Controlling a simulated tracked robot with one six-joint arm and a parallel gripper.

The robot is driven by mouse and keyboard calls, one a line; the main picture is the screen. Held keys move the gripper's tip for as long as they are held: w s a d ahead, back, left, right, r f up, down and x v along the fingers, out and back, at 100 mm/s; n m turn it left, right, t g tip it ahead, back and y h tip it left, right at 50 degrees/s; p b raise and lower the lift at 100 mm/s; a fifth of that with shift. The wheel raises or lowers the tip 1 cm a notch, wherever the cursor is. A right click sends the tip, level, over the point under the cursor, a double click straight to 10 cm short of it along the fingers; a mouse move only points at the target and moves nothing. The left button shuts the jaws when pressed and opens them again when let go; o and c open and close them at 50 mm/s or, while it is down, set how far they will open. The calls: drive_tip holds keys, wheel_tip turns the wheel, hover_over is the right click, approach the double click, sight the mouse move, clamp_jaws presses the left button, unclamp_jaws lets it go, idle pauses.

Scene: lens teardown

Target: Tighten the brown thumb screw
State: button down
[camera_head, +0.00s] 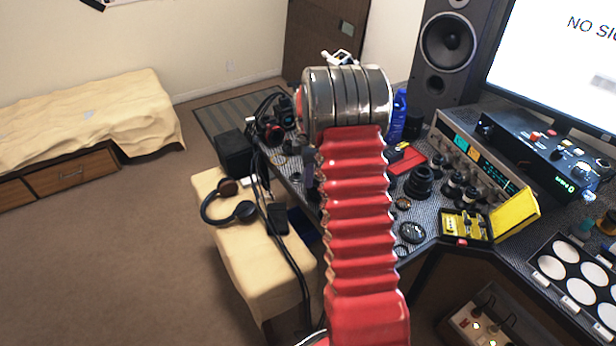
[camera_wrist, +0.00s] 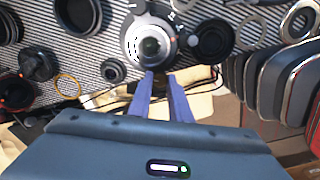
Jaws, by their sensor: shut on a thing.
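In the wrist view my gripper (camera_wrist: 161,76) has two blue fingers reaching up to the near edge of a round silver-and-black lens body (camera_wrist: 134,52) with a dark glass centre. The fingertips stand slightly apart and are shut on a small part at that edge. Its place fits the brown thumb screw, but it is mostly hidden between the tips and I cannot make out its colour or how far it is turned in. In the head view my red arm hides the gripper and the work spot.
Around the lens lie a black ring (camera_wrist: 212,40), a small black lens part (camera_wrist: 114,70) and a thin yellow ring (camera_wrist: 67,86). In the head view, a yellow case (camera_head: 466,226) and a black lens barrel (camera_head: 419,183) lie on the desk.

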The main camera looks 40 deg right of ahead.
drive_tip(key=shift+m, duration=1.8)
drive_tip(key=c, duration=1.6)
unclamp_jaws()
drive_tip(key=shift+r, duration=0.15)
wheel_tip(320, 180, up, 14)
drive_tip(key=shift+f, duration=0.25)
